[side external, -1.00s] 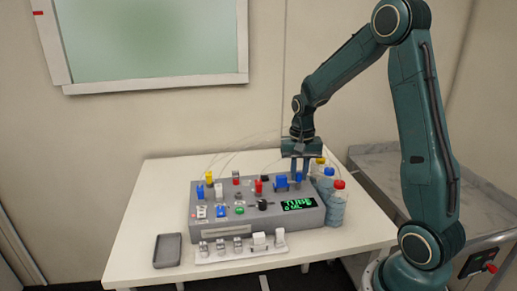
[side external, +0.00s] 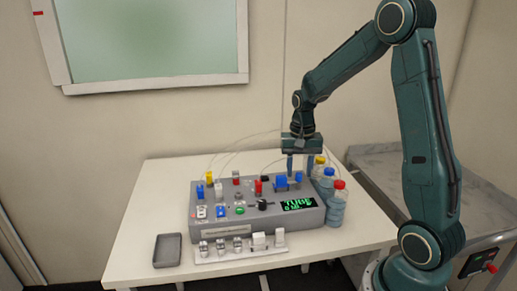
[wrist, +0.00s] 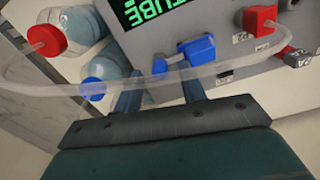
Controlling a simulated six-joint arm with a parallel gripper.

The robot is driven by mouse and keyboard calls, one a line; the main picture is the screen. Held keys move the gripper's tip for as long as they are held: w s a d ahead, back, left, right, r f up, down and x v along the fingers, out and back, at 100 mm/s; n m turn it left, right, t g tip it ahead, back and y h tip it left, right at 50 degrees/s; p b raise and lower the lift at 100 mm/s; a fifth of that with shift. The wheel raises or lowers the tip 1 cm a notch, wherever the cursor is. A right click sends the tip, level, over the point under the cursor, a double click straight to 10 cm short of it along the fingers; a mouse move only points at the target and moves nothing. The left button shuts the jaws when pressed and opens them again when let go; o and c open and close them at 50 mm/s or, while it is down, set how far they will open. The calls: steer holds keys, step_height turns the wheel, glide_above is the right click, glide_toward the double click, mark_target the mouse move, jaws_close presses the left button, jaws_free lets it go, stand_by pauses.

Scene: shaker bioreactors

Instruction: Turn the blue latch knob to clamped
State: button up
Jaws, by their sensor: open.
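The blue latch knob (side external: 281,183) sits on top of the grey device, near its back right, behind the green display. In the wrist view a blue part with a block-like end (wrist: 197,48) lies just beyond my fingertips, beside the display. My gripper (side external: 300,174) points down over this back right corner. Its two fingers are spread apart with nothing held between them. In the wrist view the gripper (wrist: 160,76) has its right finger close to the blue part; I cannot tell whether they touch. A smaller blue piece (side external: 298,177) shows near the fingers.
Bottles with red (side external: 339,184), blue and yellow caps stand right beside the device. A pale tube (wrist: 60,80) arcs across the wrist view in front of the fingers. A red knob (wrist: 259,20) is nearby. A grey tray (side external: 167,250) lies at the front left.

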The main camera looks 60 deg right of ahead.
mark_target(299, 174)
step_height(299, 174, up, 13)
stand_by(0.5)
steer(key=shift+a+f, duration=0.1)
steer(key=s+a+r+n+t, duration=0.2)
steer(key=s+a+n+t, duration=0.3)
steer(key=s+a+n, duration=0.6)
steer(key=shift+s+a+t, duration=0.3)
steer(key=shift+s+a, duration=2.45)
steer(key=shift+a, duration=0.65)
